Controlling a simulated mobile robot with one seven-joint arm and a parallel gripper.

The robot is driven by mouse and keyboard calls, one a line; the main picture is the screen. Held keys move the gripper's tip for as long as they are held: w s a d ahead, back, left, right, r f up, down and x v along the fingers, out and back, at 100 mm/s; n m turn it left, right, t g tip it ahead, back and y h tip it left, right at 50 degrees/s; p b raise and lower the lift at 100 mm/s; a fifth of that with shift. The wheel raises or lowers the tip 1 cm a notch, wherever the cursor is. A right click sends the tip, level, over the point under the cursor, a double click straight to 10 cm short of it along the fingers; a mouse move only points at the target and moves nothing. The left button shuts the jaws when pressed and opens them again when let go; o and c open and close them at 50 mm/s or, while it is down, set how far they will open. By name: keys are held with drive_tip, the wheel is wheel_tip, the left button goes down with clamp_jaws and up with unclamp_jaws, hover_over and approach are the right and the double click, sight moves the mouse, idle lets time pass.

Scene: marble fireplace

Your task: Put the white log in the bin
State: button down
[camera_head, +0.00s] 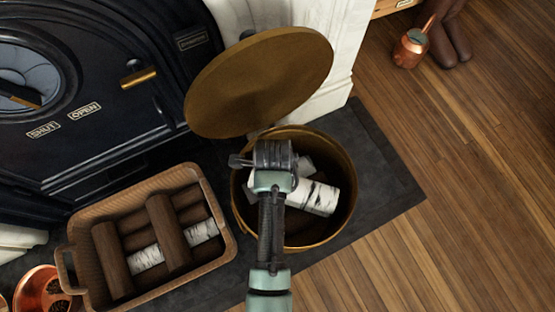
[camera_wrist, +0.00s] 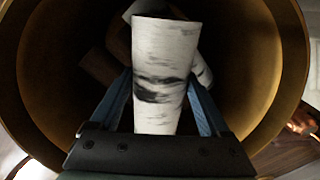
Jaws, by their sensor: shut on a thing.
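My gripper (camera_wrist: 158,78) points down into the open brass bin (camera_head: 347,170). Its two blue fingers are shut on a white, birch-barked log (camera_wrist: 165,50) with dark marks. The wrist view shows the log between the fingers, inside the bin's round rim (camera_wrist: 290,60). In the head view my gripper's wrist (camera_head: 274,165) hides the fingers, and a white log (camera_head: 318,198) shows beside it within the bin's opening. Another pale log (camera_wrist: 202,72) and a brown log (camera_wrist: 100,66) lie deeper in the bin. Whether the held log touches them I cannot tell.
The bin's round lid (camera_head: 262,82) stands open behind it. A wicker basket (camera_head: 222,210) at left holds several brown logs and a white birch log (camera_head: 147,258). A black stove (camera_head: 100,140) stands behind. A copper pot (camera_head: 410,48) is far right; wooden floor at right is clear.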

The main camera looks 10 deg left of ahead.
drive_tip(key=shift+f, duration=0.15)
unclamp_jaws()
wheel_tip(320, 180, up, 12)
drive_tip(key=s+p, duration=0.1)
drive_tip(key=p, duration=0.6)
drive_tip(key=shift+a, duration=0.1)
